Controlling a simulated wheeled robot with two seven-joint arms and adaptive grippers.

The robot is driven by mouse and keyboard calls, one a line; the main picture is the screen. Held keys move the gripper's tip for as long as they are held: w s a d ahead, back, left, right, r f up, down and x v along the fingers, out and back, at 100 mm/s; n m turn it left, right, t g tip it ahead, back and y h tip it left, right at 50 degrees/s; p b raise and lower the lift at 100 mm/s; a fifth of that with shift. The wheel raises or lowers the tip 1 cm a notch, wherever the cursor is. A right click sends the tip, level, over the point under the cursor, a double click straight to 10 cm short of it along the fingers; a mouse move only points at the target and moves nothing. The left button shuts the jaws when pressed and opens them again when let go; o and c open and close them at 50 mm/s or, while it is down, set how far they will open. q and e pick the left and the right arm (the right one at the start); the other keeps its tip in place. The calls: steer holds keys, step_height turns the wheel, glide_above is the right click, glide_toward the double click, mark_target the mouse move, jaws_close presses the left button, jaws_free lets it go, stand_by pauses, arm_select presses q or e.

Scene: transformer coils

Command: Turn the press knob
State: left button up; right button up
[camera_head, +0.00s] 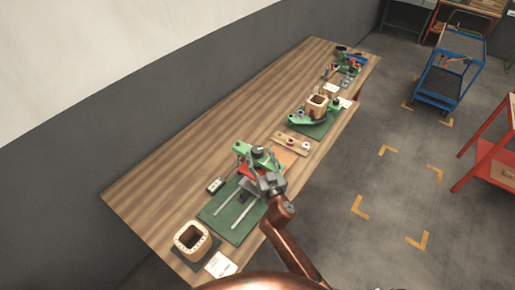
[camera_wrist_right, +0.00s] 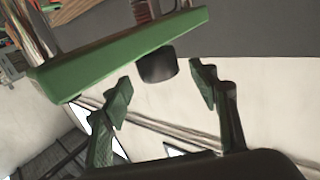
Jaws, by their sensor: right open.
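The press (camera_head: 243,150) has a green head and metal rods, and stands on a green base (camera_head: 217,213) on the wooden bench. The press knob (camera_wrist_right: 157,66) is a short dark cylinder at the green bar (camera_wrist_right: 95,62) in the right wrist view. My right gripper (camera_wrist_right: 160,90) is open, with one finger to each side of the knob in that picture. The knob appears beyond the fingertips, and I see no contact. In the head view my right gripper (camera_head: 268,184) is over the front side of the press and partly hides it. My left gripper is not in view.
The wooden bench (camera_head: 160,187) runs along the wall. A wooden coil form (camera_head: 190,238) and white card (camera_head: 220,265) lie nearer. Beyond are a board with small parts (camera_head: 291,143) and a green fixture (camera_head: 318,128). A blue cart (camera_head: 449,72) stands on the floor.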

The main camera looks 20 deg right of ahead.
mark_target(259, 154)
steer(key=shift+w, duration=1.75)
steer(key=shift+c, duration=0.6)
steer(key=c, duration=1)
steer(key=shift+c, duration=0.2)
